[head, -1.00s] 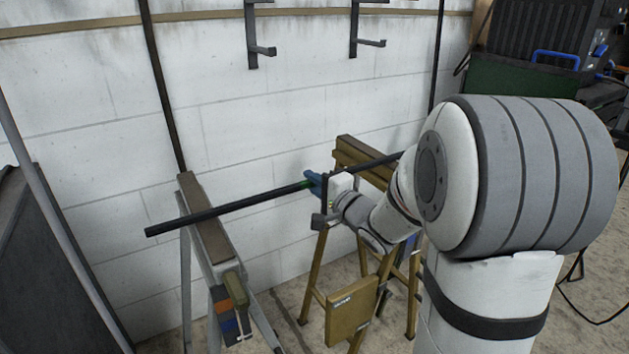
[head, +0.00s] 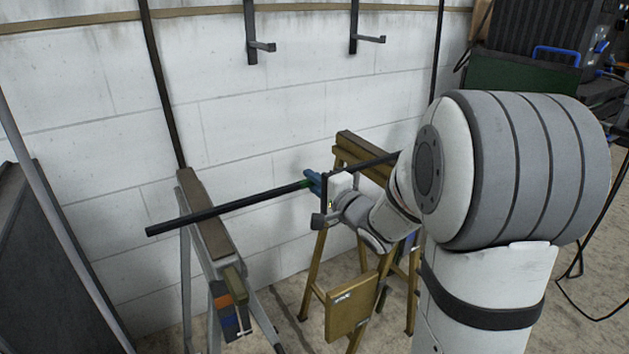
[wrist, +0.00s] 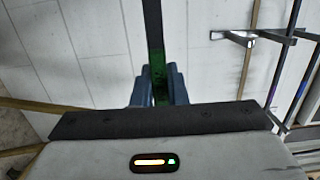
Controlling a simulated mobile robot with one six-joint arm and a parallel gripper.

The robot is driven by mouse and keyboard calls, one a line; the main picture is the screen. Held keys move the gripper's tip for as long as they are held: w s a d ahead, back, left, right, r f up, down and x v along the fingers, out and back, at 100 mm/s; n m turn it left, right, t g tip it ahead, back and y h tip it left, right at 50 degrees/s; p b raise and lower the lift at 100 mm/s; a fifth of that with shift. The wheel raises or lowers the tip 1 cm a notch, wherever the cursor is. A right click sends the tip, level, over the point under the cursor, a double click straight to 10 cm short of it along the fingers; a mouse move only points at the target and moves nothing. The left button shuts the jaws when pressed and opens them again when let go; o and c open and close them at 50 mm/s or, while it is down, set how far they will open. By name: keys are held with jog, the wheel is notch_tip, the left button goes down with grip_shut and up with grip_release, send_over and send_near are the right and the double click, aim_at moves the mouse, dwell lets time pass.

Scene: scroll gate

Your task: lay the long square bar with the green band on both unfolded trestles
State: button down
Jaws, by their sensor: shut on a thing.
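The long dark square bar (head: 240,203) runs from lower left to upper right in the head view. My gripper (head: 313,183) has blue fingers and is shut on the bar at its green band (wrist: 157,70). The left trestle (head: 207,219), grey-legged with a brown top, stands unfolded, and the bar crosses over its top. The right trestle (head: 348,143), yellow-brown, stands unfolded behind my arm, and the bar passes across its top in the picture. I cannot tell whether the bar touches either top. My arm hides the bar's right end.
A white block wall (head: 260,110) stands close behind the trestles, with two dark hooks (head: 262,46) high on it. A dark panel (head: 45,265) is at the left. A green case and dark equipment (head: 530,75) are at the upper right. A cable lies on the floor at right.

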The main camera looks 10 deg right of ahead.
jog(key=c, duration=1.4)
grip_release()
jog(key=shift+r, duration=0.1)
jog(key=shift+o, duration=0.2)
jog(key=shift+f, duration=0.2)
jog(key=p+v, duration=0.2)
jog(key=v, duration=0.5)
jog(key=shift+s+d, duration=0.2)
jog(key=shift+s, duration=0.15)
jog(key=shift+r, duration=0.15)
